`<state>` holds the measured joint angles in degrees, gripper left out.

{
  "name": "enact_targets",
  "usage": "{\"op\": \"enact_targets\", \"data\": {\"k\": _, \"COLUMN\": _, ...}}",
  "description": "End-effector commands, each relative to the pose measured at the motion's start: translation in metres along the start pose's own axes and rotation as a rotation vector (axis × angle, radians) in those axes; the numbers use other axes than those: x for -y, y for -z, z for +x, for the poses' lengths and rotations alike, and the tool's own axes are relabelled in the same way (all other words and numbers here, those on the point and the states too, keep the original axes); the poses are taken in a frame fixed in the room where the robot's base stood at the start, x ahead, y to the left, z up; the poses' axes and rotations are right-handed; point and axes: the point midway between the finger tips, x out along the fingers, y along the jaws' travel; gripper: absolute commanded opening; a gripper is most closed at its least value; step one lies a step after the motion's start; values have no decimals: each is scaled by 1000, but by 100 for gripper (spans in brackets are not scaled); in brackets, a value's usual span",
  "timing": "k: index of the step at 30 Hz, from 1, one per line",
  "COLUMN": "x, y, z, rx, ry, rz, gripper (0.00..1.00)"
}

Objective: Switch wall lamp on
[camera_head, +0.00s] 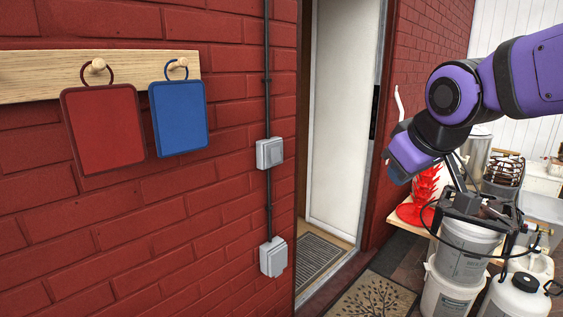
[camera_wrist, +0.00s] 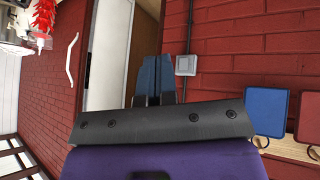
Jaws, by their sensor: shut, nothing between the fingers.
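No wall lamp shows in either view. A grey box with a flat rocker-like face (camera_head: 270,152) sits on the red brick wall, on a dark vertical conduit left of the doorway. A second grey box (camera_head: 273,256) sits lower on that conduit. In the wrist view one grey wall box (camera_wrist: 186,65) shows just right of my gripper (camera_wrist: 152,62). My gripper's dark fingers are shut and empty, and appear apart from the box. In the head view my purple arm comes in from the right; the fingers cannot be made out clearly.
A red board (camera_head: 104,128) and a blue board (camera_head: 178,117) hang from a wooden peg rail (camera_head: 30,76) at left. The doorway has a white door (camera_head: 343,110) and mats (camera_head: 372,299). Buckets (camera_head: 466,250) and brewing gear crowd the right.

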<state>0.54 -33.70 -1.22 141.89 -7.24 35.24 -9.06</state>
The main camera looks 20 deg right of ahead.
Motion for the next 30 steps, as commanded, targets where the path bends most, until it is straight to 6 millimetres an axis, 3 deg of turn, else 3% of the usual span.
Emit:
{"op": "enact_targets", "data": {"k": 3, "x": -15, "y": 32, "z": 23, "rx": -67, "ry": -44, "rz": -114, "gripper": 0}}
{"op": "enact_targets", "data": {"k": 15, "x": -49, "y": 125, "z": 100, "rx": -299, "ry": -175, "rz": -535, "gripper": 0}}
{"op": "enact_targets", "data": {"k": 24, "x": -54, "y": 176, "z": 162, "rx": -484, "ry": -245, "rz": -858, "gripper": 0}}
{"op": "enact_targets", "data": {"k": 30, "x": -48, "y": 198, "z": 206, "rx": -618, "ry": -277, "rz": -1064, "gripper": 0}}
